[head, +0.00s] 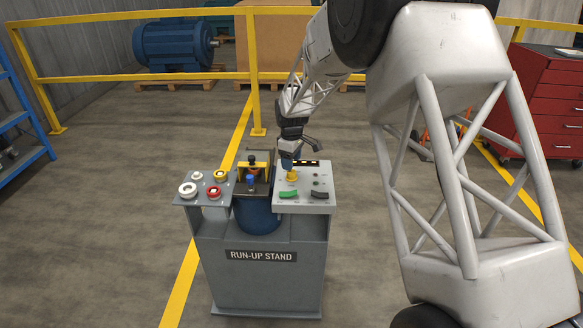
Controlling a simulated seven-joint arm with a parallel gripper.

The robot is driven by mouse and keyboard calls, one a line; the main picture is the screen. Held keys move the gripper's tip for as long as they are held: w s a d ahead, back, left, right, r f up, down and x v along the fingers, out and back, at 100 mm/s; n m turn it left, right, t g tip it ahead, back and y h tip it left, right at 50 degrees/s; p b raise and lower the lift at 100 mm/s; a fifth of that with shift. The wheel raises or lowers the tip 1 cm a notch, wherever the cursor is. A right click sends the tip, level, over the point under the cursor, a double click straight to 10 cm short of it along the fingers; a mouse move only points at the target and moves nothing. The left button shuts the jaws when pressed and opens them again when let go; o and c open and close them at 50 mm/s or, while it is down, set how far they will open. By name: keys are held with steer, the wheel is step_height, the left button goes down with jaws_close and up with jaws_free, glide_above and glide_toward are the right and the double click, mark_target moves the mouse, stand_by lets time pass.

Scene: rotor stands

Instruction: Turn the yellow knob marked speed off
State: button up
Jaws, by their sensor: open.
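The yellow knob (291,176) is on the grey control panel (318,203) on the right side of the run-up stand. My gripper (289,166) points down right at the knob, with its fingertips at or just above it. The jaws are open. Whether they touch the knob cannot be told at this size. The speed marking and the knob's pointer direction are too small or hidden to read.
The panel also has a green switch (289,195) and a dark switch (319,195). A side shelf (181,202) holds white, red and yellow rings. A blue-topped part (251,183) stands mid-stand. Yellow railing (90,76) runs behind.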

mark_target(293, 172)
steer(key=shift+r, duration=1.3)
steer(key=shift+s+d+r, duration=0.2)
steer(key=shift+r, duration=0.15)
steer(key=s+d+r+m, duration=0.2)
steer(key=s+d+r, duration=0.35)
steer(key=s, duration=0.25)
steer(key=s+d+r+m+t, duration=0.1)
steer(key=s+d+r+m, duration=0.25)
steer(key=s+r, duration=0.35)
steer(key=s+d+r+m, duration=0.1)
steer(key=s+d+r, duration=0.35)
steer(key=s, duration=0.45)
steer(key=s+d+m, duration=0.3)
steer(key=s+d, duration=0.1)
steer(key=s, duration=1)
steer(key=s+d+f+m+t, duration=0.1)
steer(key=s+d+m, duration=0.3)
steer(key=s, duration=1)
steer(key=shift+s+t, duration=0.15)
steer(key=shift+t, duration=0.15)
